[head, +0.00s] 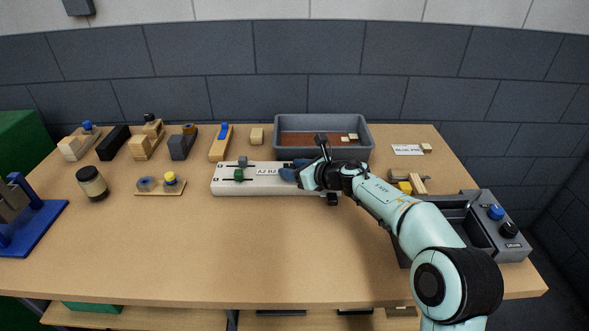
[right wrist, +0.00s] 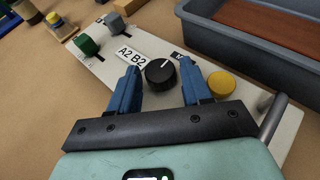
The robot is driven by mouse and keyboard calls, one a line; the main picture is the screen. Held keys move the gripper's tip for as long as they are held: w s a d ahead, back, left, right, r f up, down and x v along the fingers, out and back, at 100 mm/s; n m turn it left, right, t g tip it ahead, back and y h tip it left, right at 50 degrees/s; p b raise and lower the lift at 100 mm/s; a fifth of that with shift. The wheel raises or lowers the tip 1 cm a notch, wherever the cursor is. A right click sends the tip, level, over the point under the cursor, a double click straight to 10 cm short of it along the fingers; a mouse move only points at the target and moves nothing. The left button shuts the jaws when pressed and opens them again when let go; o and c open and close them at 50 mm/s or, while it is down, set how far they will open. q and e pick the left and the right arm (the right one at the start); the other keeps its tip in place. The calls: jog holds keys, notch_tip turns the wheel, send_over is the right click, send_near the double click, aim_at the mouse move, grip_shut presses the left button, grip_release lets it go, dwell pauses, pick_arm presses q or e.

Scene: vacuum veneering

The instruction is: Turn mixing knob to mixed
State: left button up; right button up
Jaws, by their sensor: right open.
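The mixing knob (right wrist: 161,73) is a round black dial with a white pointer line, on the white panel (head: 228,188). In the right wrist view it lies between the two blue fingertips of my right gripper (right wrist: 160,85), which is open, with a gap to each side. I cannot tell whether the fingers touch it. In the head view my right gripper (head: 290,174) is over the panel's right half and hides the knob. The panel carries an "A2 B2" label (right wrist: 131,56), a green slider (right wrist: 86,44), a grey slider (right wrist: 115,22) and a yellow button (right wrist: 221,84). My left gripper is not in view.
A grey tray with a brown sheet (head: 322,123) stands just behind the panel. A grey box with a blue and a black knob (head: 512,247) is at the right. Blocks and a jar (head: 92,184) are at the left. The front middle of the table (head: 200,250) is clear.

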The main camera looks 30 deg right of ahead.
jog(key=c, duration=0.8)
jog(key=shift+o, duration=0.2)
